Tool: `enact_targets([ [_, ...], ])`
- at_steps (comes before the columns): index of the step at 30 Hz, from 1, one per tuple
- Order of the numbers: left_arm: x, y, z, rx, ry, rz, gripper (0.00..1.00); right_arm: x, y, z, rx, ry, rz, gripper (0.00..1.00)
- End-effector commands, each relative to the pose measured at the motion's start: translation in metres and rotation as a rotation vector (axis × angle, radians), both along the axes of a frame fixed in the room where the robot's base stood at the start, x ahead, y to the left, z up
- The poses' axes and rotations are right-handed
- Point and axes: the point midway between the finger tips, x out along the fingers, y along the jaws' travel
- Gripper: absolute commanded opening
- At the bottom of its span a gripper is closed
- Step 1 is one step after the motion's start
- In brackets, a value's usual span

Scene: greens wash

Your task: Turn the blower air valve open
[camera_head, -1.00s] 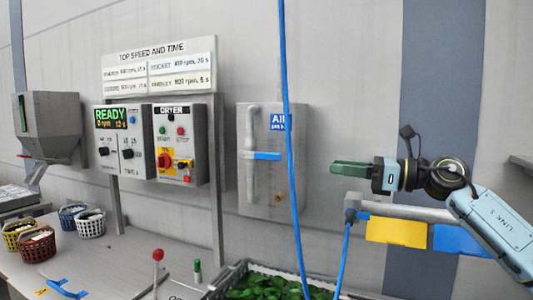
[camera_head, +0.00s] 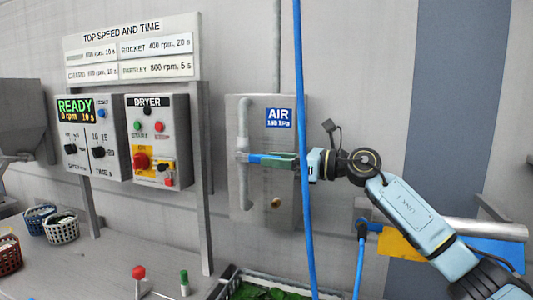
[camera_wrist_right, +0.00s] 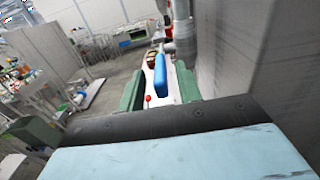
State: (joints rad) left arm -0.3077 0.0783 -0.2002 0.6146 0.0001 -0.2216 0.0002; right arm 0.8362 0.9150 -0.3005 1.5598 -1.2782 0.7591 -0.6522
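The blower air valve is a blue lever (camera_head: 254,158) lying level across a grey vertical pipe (camera_head: 243,128) on a grey panel (camera_head: 284,212) with a blue AIR label. My right gripper (camera_head: 272,160) comes in from the right, its green fingers level with the lever and overlapping its right part. In the right wrist view, the blue lever (camera_wrist_right: 160,76) stands between the two green fingers of the gripper (camera_wrist_right: 160,90). The fingers are apart, with a gap showing on each side of the lever. My left gripper is not in view.
A blue hose (camera_head: 303,220) hangs in front of my right gripper in the head view. The dryer box (camera_head: 158,120) and the READY control box (camera_head: 92,135) stand left of the panel. A crate of greens (camera_head: 232,283) is below.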

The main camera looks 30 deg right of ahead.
Motion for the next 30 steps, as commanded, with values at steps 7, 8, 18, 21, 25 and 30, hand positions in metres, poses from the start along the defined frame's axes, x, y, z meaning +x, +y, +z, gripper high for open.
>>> enact_targets([
  [7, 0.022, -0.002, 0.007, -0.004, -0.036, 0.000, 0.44, 0.018, 0.015, 0.000, 0.001, -0.001, -0.001, 0.35],
  [8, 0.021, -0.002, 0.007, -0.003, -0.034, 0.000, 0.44, 0.018, 0.016, 0.000, 0.001, -0.001, -0.001, 0.35],
  [18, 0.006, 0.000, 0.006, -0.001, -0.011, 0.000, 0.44, 0.019, 0.016, -0.001, 0.000, 0.000, -0.001, 0.27],
  [21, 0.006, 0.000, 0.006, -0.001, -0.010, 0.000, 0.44, 0.019, 0.016, -0.001, 0.000, 0.000, -0.001, 0.14],
  [25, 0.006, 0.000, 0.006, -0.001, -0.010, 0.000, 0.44, 0.019, 0.016, -0.001, 0.000, 0.000, -0.001, 0.00],
  [30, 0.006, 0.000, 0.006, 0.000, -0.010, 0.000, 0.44, 0.019, 0.016, -0.001, 0.000, 0.000, -0.001, 0.00],
])
